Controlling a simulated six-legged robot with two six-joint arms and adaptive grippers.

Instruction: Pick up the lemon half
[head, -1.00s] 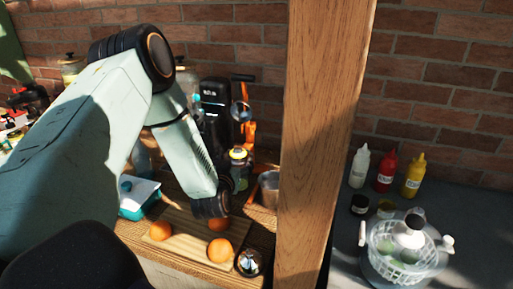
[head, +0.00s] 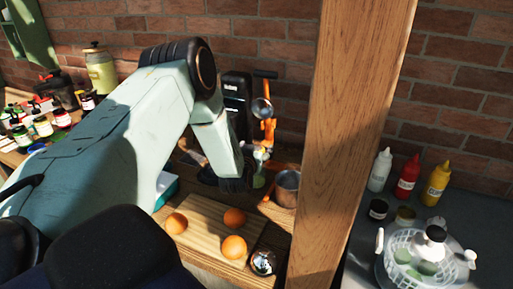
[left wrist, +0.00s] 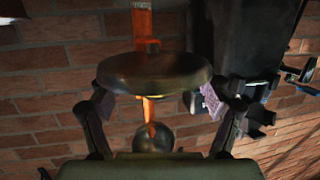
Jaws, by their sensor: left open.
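I cannot pick out a lemon half for certain in either view. In the left wrist view, a dark, rounded brownish disc (left wrist: 150,70) with a thin yellowish lower edge lies across the space between the fingers of my left gripper (left wrist: 158,97). It is in shadow, so I cannot tell what it is or whether the fingers touch it. The fingers are spread apart. In the head view my left arm reaches down behind the cutting board (head: 190,230), and its wrist hides most of the gripper. My right gripper is not in view.
Several oranges (head: 234,218) lie on the board. An orange press (head: 268,130) and a black machine (head: 237,100) stand behind the wrist. A metal pot (head: 287,186) is to its right. A thick wooden post (head: 345,130) rises beside the pot. Bottles (head: 407,176) stand on the right counter.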

